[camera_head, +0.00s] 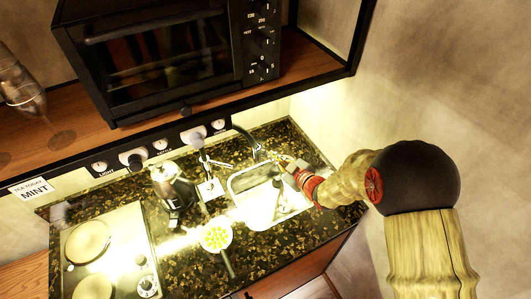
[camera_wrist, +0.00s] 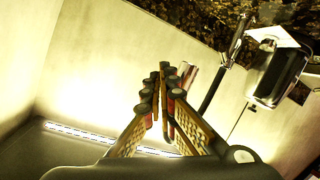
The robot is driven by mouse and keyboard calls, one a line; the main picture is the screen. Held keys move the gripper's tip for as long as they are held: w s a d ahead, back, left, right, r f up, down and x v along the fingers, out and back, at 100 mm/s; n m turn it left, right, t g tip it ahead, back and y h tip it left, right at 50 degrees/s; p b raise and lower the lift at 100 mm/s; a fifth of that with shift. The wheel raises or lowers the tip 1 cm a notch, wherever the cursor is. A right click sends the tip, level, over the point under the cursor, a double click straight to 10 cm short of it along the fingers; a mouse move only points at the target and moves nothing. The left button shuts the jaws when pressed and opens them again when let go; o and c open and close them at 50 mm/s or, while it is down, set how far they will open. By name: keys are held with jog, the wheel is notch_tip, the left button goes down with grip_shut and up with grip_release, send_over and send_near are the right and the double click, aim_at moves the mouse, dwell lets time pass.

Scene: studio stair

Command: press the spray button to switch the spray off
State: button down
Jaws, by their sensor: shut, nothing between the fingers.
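My gripper (camera_head: 275,156) is shut and empty over the back right part of the sink (camera_head: 236,184), close to the dark curved tap (camera_head: 246,136). In the wrist view my closed fingertips (camera_wrist: 167,72) sit in front of the pale basin wall. A small red-and-white piece (camera_wrist: 188,76) shows just beside the fingertips, and I cannot tell whether they touch it. A dark rod (camera_wrist: 213,90) and a dark, shiny rounded part (camera_wrist: 278,76) are to the right. I cannot pick out the spray button for sure, nor see whether water sprays.
A black panel with knobs (camera_head: 133,160) runs along the wall under a wooden shelf holding an oven (camera_head: 170,55). A moka pot (camera_head: 171,185), a round yellow-and-white item (camera_head: 216,235) and a hob (camera_head: 110,250) are on the dark speckled counter (camera_head: 195,268) left of the sink.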

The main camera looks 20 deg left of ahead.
jog(key=shift+w+d, duration=0.1)
jog(key=shift+d, duration=0.55)
jog(key=shift+w+d, duration=0.2)
jog(key=shift+d, duration=1.05)
jog(key=shift+w+d, duration=0.2)
jog(key=shift+d, duration=1.05)
jog(key=shift+f, duration=0.1)
